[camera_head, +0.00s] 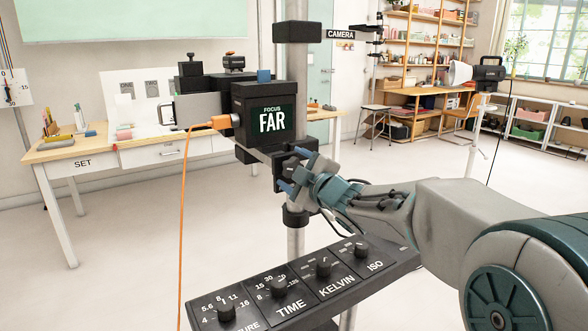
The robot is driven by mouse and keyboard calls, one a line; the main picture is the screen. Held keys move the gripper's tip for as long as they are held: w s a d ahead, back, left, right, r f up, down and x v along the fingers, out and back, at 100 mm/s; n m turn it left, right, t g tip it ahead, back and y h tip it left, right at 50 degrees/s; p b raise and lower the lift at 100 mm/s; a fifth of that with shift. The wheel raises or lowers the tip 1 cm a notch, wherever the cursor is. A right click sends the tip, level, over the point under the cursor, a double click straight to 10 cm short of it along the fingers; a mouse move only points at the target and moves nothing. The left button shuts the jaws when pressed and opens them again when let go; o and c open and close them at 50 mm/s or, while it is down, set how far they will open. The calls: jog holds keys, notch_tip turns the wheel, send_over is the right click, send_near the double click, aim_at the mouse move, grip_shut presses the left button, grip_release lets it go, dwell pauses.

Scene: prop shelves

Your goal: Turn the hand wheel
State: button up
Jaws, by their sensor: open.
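A black camera rig (230,105) is mounted on a grey vertical pole, and its screen (271,121) reads "FOCUS FAR". My gripper (294,170) is open, with its blue-tipped fingers at the lower right of the rig, close to the pole. I cannot make out a clear hand wheel. Dark parts of the rig show around my fingertips, and my gripper covers part of that area. I cannot tell whether my fingers touch anything there.
A black control panel (300,284) with several labelled knobs sits below my gripper. An orange cable (183,210) hangs from the rig's left side. A table marked SET (82,163) stands behind at left.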

jog(key=p+v, duration=0.1)
jog(key=v, duration=1.2)
jog(key=shift+d, duration=0.15)
jog(key=s+d+m+g+h+p, duration=0.2)
jog(key=s+d+m+h+p, duration=0.1)
jog(key=d+m+h+p, duration=0.75)
jog(key=s+f+m+g+p, duration=0.1)
jog(key=s+m+g+p, duration=0.2)
jog(key=s, duration=0.6)
jog(key=s+f+m+g+p, duration=0.2)
jog(key=s+m+g+p, duration=0.1)
jog(key=s+m+g, duration=0.2)
jog(key=s+g, duration=0.2)
jog(key=s, duration=0.2)
jog(key=shift+s+a+f, duration=0.2)
jog(key=shift+s+f, duration=0.1)
jog(key=shift+y, duration=0.25)
dwell(3.1)
